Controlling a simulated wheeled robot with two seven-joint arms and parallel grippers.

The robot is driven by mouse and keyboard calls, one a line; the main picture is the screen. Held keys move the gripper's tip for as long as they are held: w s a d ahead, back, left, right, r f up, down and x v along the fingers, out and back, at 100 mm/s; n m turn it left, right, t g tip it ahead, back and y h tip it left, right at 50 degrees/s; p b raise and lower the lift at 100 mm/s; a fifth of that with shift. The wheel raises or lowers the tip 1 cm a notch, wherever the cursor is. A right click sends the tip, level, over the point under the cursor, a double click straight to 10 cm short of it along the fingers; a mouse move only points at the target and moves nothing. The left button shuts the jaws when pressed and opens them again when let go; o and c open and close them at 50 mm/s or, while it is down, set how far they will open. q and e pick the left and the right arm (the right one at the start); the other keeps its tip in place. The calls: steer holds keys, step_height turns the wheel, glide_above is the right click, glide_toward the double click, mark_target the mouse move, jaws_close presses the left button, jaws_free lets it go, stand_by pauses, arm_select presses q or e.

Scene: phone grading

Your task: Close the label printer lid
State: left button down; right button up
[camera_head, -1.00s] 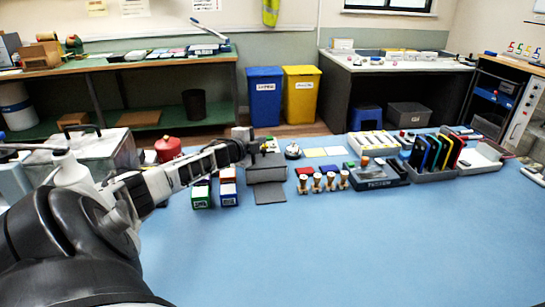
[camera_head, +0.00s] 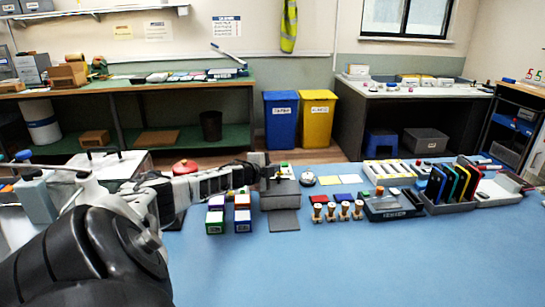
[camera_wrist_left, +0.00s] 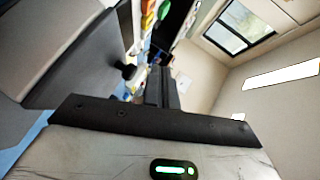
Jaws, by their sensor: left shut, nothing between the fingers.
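The label printer (camera_head: 280,201) is a dark grey box in the middle of the head view, with a flat grey panel (camera_head: 284,221) lying in front of it. My left gripper (camera_head: 268,168) is at the printer's back left, by its upper edge; contact is unclear. Its fingers are shut and empty. In the left wrist view the shut gripper (camera_wrist_left: 162,88) points past a large dark grey surface (camera_wrist_left: 80,60) on the left, which looks like the printer. The lid's exact angle is hard to tell. My right gripper is not in view.
Small coloured boxes (camera_head: 242,221) stand left of the printer under my left forearm. Wooden-handled stamps (camera_head: 345,210) and a rack of coloured phones (camera_head: 451,185) stand to the right. A red container (camera_head: 185,167) is behind my arm. The blue table front (camera_head: 360,265) is clear.

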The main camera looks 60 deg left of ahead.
mark_target(275, 182)
arm_select(q)
step_height(275, 182, up, 3)
steer(key=shift+w+f+p, duration=0.1)
steer(key=shift+p, duration=1.1)
steer(key=s+a+r, duration=0.3)
steer(key=s+r, duration=0.2)
steer(key=r, duration=0.3)
steer(key=shift+s+a+r+p, duration=0.2)
steer(key=shift+a+r+p, duration=0.05)
steer(key=shift+p, duration=0.15)
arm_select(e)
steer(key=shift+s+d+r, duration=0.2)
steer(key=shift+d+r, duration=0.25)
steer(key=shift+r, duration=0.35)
